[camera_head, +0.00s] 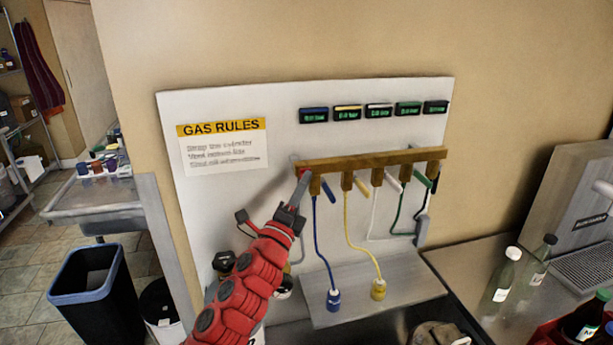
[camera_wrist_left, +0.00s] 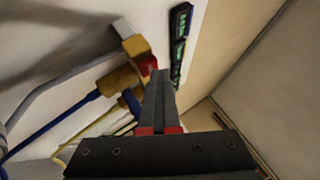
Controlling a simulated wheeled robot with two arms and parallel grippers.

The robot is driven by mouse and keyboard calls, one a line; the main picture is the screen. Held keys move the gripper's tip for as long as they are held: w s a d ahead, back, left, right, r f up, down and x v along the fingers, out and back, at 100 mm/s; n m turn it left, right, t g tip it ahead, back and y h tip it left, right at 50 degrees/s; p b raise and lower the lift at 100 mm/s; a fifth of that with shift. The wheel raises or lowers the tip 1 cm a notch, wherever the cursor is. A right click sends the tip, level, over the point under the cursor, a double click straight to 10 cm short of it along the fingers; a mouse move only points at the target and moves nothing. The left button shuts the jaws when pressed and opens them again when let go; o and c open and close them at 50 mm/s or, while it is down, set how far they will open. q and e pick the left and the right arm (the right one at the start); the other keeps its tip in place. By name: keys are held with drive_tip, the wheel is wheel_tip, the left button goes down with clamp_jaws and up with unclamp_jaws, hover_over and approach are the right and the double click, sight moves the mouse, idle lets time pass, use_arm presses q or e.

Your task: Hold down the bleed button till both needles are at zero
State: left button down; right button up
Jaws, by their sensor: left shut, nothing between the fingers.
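The bleed button, a small red part (camera_wrist_left: 148,65), shows at the left end of the brass manifold bar (camera_head: 370,161) on the white wall panel. My left gripper (camera_head: 301,181) is shut and empty, its tips at that end of the bar. In the left wrist view the shut fingers (camera_wrist_left: 159,85) overlap the edge of the red part; I cannot tell whether they press it. Black and white round fittings, perhaps the gauges (camera_head: 284,287), sit low behind my left arm. They are mostly covered, and no needle can be read. My right gripper is out of view.
Blue, yellow, white and green hoses hang from the bar; a blue-ended (camera_head: 333,300) and a yellow-ended hose (camera_head: 378,289) rest over the grey shelf (camera_head: 415,285). Bottles (camera_head: 501,280) stand at right. A dark bin (camera_head: 90,285) stands on the floor at left.

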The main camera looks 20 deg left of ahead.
use_arm(q)
drive_tip(key=shift+s, duration=0.15)
idle(0.8)
drive_tip(key=shift+s+d+f+b, duration=0.1)
drive_tip(key=shift+s+d+b, duration=0.2)
drive_tip(key=shift+s+d, duration=0.3)
drive_tip(key=shift+a, duration=0.1)
drive_tip(key=s+d, duration=0.2)
drive_tip(key=s, duration=0.2)
drive_tip(key=shift+s+d, duration=0.1)
drive_tip(key=shift+d, duration=0.3)
